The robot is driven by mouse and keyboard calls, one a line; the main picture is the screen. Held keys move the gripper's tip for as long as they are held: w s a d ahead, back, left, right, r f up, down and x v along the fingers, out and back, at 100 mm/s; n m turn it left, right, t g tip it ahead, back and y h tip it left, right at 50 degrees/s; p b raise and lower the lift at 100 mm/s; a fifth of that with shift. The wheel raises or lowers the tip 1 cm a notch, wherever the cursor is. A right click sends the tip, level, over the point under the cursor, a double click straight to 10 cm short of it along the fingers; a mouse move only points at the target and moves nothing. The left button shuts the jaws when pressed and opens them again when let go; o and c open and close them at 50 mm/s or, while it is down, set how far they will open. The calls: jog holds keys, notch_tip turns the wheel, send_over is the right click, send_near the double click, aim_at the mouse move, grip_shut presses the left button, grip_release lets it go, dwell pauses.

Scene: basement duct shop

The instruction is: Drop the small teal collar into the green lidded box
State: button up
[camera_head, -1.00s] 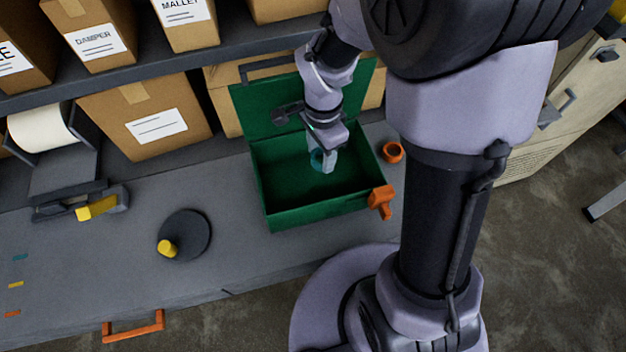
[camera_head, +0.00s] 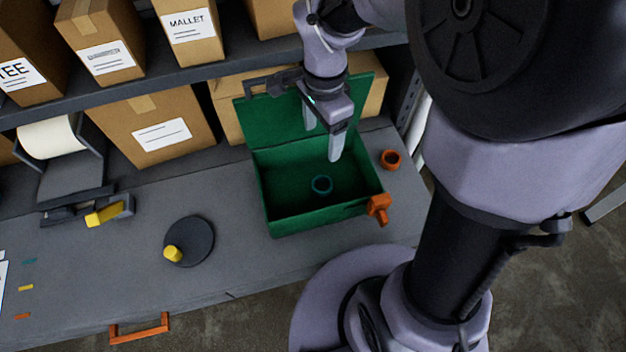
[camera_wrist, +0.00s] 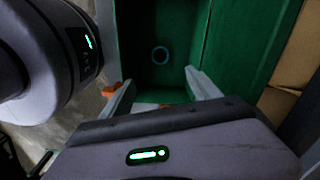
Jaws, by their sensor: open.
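The small teal collar (camera_head: 322,185) lies on the floor of the green lidded box (camera_head: 290,219). It also shows in the wrist view (camera_wrist: 160,46), inside the box. The box stands open on the bench with its lid tilted up at the back. My gripper (camera_head: 322,142) is above the box, near the lid side, with its fingers spread apart and nothing between them. In the wrist view my gripper (camera_wrist: 160,88) is also empty, and the collar is apart from both fingers.
An orange ring (camera_head: 391,159) stands right of the box, and an orange clamp-like part (camera_head: 379,208) sits at its front right corner. A dark disc with a yellow knob (camera_head: 190,241) lies to the left. Cardboard boxes (camera_head: 152,128) stand behind under the shelf. The bench between disc and box is clear.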

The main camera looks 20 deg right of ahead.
notch_tip(320, 180, up, 7)
jog(key=p, duration=0.1)
dwell(0.4)
jog(key=s+a+f+n+t+y+b, duration=0.2)
jog(key=s+f+n+t+b, duration=0.3)
jog(key=s+f+n+b, duration=0.5)
jog(key=s+a+b, duration=0.1)
jog(key=s+b, duration=0.1)
jog(key=b, duration=0.4)
jog(key=shift+s+a+n+t, duration=0.15)
jog(key=shift+s+n+t, duration=0.15)
jog(key=shift+t, duration=0.1)
jog(key=shift+c, duration=0.4)
